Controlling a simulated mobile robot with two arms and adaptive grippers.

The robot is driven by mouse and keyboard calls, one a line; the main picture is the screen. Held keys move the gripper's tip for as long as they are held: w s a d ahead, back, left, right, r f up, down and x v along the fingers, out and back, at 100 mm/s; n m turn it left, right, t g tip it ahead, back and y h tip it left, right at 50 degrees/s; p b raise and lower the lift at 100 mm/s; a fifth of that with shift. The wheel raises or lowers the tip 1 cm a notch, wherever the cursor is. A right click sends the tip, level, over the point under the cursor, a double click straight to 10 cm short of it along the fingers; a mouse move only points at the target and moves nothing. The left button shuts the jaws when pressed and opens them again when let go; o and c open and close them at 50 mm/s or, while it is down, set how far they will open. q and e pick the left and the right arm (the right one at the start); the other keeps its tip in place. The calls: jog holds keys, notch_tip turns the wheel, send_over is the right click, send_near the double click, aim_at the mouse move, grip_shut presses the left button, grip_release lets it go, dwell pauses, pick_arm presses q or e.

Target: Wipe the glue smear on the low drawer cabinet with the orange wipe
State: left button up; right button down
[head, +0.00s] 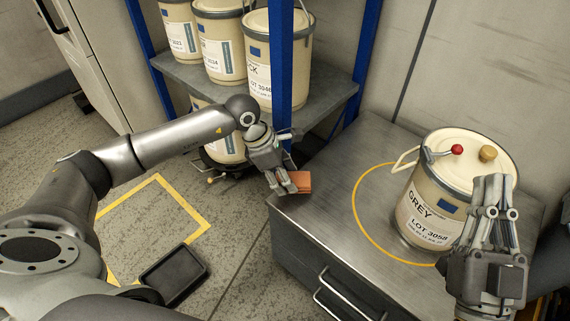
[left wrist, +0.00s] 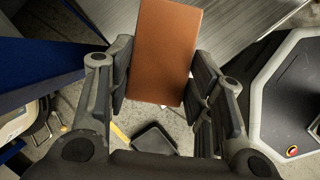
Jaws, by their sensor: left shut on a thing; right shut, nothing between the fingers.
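I cannot tell whether the wipe touches the top. My right gripper (head: 493,195) is shut and empty, in front of the grey-labelled drum on the cabinet's right side. I cannot make out a glue smear on the visible cabinet top.
The drum (head: 430,205) with a red-knobbed lever stands inside a yellow circle (head: 357,208) on the cabinet. A blue-post shelf (head: 325,88) with several drums stands behind my left arm. A black tray (head: 174,274) lies on the floor. The cabinet's left top is clear.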

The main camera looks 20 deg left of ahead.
pick_arm(q)
jog(key=shift+r, duration=0.55)
jog(key=shift+r+p, duration=0.55)
jog(key=shift+p, duration=0.05)
jog(key=shift+r+p, duration=0.35)
jog(key=shift+r, duration=0.6)
pick_arm(e)
notch_tip(320, 180, down, 10)
jog(key=w+d+g+h, duration=0.1)
jog(key=d+g+h, duration=0.1)
jog(key=g, duration=0.4)
jog(key=shift+w+f+g, duration=0.25)
jog(key=shift+w+g, duration=0.05)
